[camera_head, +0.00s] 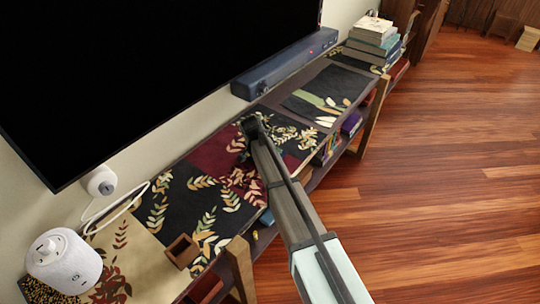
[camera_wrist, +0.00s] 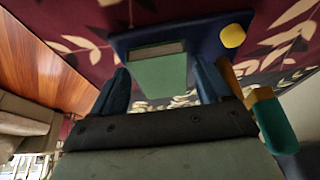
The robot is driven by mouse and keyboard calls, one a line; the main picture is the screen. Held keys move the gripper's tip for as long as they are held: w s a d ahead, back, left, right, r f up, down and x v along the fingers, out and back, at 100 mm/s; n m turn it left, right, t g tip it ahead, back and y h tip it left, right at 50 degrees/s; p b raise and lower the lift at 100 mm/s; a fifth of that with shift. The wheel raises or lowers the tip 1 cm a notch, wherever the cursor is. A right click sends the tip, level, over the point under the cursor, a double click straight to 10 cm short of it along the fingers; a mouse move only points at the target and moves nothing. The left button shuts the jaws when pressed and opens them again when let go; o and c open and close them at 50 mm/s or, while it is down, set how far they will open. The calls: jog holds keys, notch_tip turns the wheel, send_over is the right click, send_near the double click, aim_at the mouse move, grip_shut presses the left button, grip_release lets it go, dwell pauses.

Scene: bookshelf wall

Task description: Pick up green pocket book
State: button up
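The green pocket book (camera_wrist: 158,73) is in the middle of the wrist view, a small green block with a dark edge at its top. It appears to lie on or against a dark blue flat thing (camera_wrist: 205,38) with a yellow spot. My gripper (camera_wrist: 160,75) has its two dark blue fingers apart, one on either side of the green book. Contact between fingers and book cannot be made out. In the head view, my gripper (camera_head: 252,126) is low over the patterned shelf top, and I cannot make out the green book there.
A white speaker (camera_head: 62,262) and a brown wooden box (camera_head: 182,251) are at the near end. A book stack (camera_head: 373,35) is at the far end. A green and yellow thing (camera_wrist: 270,115) shows beside my gripper.

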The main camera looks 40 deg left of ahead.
jog(key=c, duration=0.8)
jog(key=shift+r, duration=0.1)
jog(key=shift+c, duration=0.2)
